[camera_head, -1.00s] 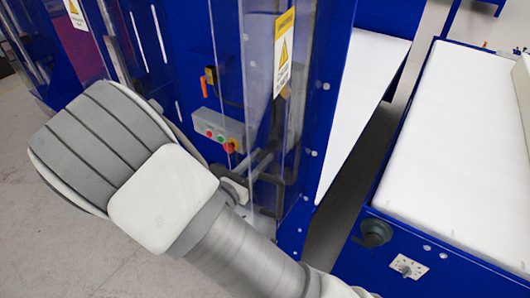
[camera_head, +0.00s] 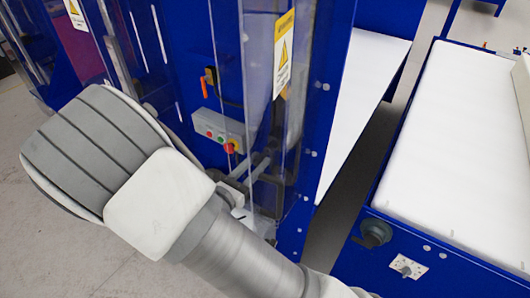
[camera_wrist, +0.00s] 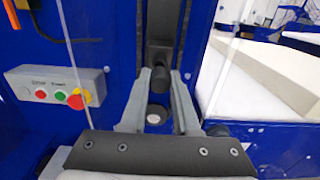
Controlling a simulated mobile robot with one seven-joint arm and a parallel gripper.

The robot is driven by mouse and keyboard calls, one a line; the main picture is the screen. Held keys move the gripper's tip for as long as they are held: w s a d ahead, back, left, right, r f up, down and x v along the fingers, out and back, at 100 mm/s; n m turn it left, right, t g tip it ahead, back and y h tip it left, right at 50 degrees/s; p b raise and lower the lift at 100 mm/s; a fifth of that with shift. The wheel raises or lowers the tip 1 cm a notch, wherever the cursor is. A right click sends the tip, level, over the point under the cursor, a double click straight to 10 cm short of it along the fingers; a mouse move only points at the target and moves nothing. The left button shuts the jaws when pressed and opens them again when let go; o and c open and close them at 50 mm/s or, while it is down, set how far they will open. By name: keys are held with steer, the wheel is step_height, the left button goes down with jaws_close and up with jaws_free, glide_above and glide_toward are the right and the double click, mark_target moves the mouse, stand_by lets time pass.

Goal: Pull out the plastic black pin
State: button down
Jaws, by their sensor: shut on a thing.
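In the wrist view, my gripper (camera_wrist: 161,76) reaches toward the blue machine with its two grey fingers on either side of a small black pin (camera_wrist: 158,84). The fingers are shut on the pin. A dark bracket or shaft (camera_wrist: 158,52) lies just beyond it; I cannot tell how far the pin sits in it. In the head view my arm covers most of this area, and the pin cannot be made out.
A grey control box (camera_head: 218,130) with green and red buttons and a red-yellow knob is left of the gripper. Clear panels (camera_head: 262,110) with a warning label stand close by. White-topped blue tables (camera_head: 455,130) are at the right.

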steer(key=shift+v, duration=2.25)
steer(key=shift+w+d, duration=0.1)
